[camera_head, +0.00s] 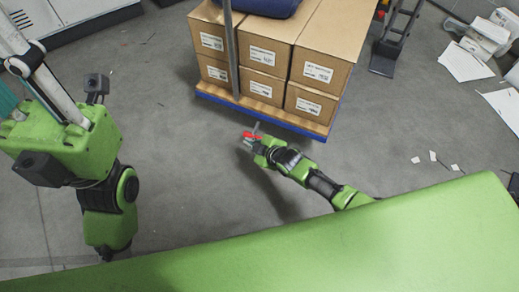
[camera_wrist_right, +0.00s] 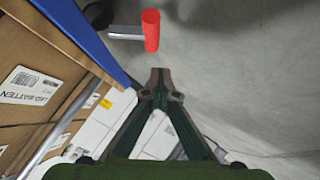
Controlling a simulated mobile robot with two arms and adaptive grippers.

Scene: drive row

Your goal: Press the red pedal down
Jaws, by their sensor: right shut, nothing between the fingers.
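The red pedal (camera_head: 250,134) is a small red bar just off the near edge of the blue-edged platform. In the right wrist view the red pedal (camera_wrist_right: 151,30) sits at the end of a short grey metal arm (camera_wrist_right: 124,33). My right gripper (camera_head: 246,143) is beside the pedal and partly overlaps it in the head view. In the wrist view its fingertips (camera_wrist_right: 161,76) are together and empty, with a gap in the picture between them and the pedal. Whether they touch is not shown. My left arm shows at the left, but its gripper does not.
Labelled cardboard boxes (camera_head: 262,55) are stacked on the platform (camera_head: 262,115), with a grey upright post (camera_head: 231,50) at its near side. Papers (camera_head: 466,62) lie on the floor at the right. The grey floor left of the platform is clear.

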